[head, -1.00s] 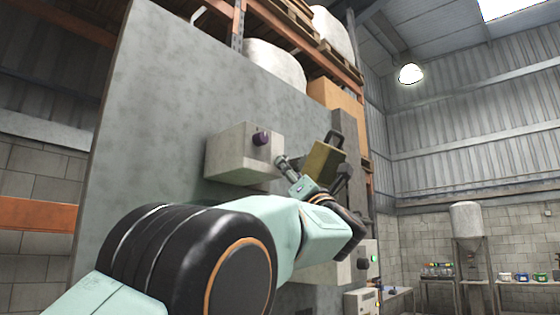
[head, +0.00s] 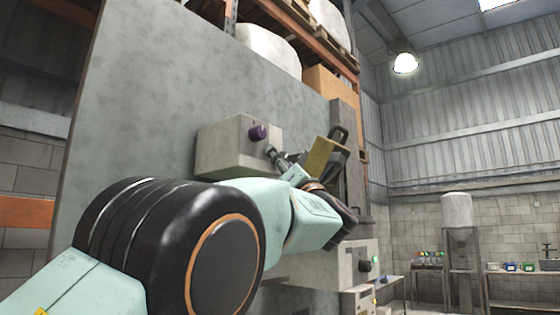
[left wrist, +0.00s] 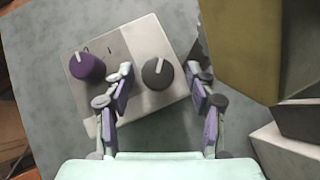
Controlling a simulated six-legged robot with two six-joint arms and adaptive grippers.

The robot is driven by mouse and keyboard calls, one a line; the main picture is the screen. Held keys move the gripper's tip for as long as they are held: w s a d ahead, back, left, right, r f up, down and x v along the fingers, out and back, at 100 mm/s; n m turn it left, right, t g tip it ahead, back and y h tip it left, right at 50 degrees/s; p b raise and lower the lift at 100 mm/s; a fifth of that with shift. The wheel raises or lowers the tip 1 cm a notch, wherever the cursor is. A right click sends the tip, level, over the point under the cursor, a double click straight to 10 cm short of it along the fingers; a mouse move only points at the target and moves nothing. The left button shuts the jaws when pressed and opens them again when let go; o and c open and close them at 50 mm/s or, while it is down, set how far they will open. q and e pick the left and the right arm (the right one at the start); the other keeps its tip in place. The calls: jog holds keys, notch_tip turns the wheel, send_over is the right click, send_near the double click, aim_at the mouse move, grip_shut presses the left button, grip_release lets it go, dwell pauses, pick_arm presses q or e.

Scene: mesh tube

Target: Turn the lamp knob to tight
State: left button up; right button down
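A pale box (head: 222,150) on the grey panel carries a purple knob (head: 258,133). In the left wrist view the box face (left wrist: 130,52) shows the purple knob (left wrist: 87,67) at left, beside marks like 0 and I. A dark grey knob (left wrist: 157,73) with a light pointer line is at its right. Which knob is the lamp's is not readable. My left gripper (left wrist: 160,76) is open, its fingers on either side of the dark knob in this view; contact is not clear. In the head view my left gripper (head: 275,155) is at the box's right side, hiding the dark knob. My right gripper is not in view.
An olive block (head: 321,158) with a dark handle stands close right of my gripper; it also shows in the left wrist view (left wrist: 240,48). A lower box (head: 335,264) with a black knob and green light is below my arm. Shelving rises behind the panel (head: 150,90).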

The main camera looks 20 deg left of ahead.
pick_arm(q)
jog(key=shift+w+d, duration=0.1)
jog(key=shift+d, duration=0.5)
jog(key=shift+s+a+r, duration=0.1)
jog(key=shift+s+a, duration=0.35)
jog(key=shift+s, duration=0.05)
jog(key=c, duration=0.5)
jog(key=shift+w+d, duration=0.25)
jog(key=c, duration=0.4)
jog(key=shift+s+a, duration=0.1)
jog(key=shift+a, duration=0.05)
grip_shut()
